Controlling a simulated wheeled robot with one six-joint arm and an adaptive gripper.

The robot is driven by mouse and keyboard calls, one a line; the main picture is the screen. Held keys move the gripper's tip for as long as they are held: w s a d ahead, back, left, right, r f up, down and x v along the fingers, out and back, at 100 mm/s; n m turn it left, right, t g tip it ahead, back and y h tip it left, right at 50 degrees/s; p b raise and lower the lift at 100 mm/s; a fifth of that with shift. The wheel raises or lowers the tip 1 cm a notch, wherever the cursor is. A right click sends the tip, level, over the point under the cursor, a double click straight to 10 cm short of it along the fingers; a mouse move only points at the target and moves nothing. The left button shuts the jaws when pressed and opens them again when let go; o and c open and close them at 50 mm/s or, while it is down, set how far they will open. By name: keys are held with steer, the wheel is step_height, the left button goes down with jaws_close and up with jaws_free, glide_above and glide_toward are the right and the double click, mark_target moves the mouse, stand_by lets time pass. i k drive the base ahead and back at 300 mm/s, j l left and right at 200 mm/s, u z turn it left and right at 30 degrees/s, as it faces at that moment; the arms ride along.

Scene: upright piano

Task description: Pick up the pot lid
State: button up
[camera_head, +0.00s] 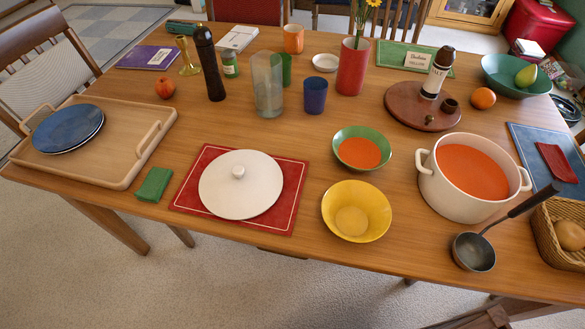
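The white pot lid (245,196) lies flat, knob up, on a red placemat (188,191) near the front edge of the table. Its round knob (238,172) stands clear at the middle of the lid. A cream pot (456,200) with two side handles stands uncovered to the right, filled with orange soup. My gripper is not seen in this view.
A yellow bowl (371,196) stands right of the lid, with a green bowl of soup (342,136) behind it. A green folded cloth (153,184) and a wooden tray (135,135) lie left. A glass vase (268,75) stands behind. A ladle (474,252) lies front right.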

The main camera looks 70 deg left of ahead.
mark_target(239, 185)
steer(key=u, duration=2.9)
steer(key=j+z, duration=0.25)
steer(key=z, duration=0.2)
steer(key=j+z, duration=0.4)
steer(key=i+l, duration=0.05)
steer(key=l, duration=0.05)
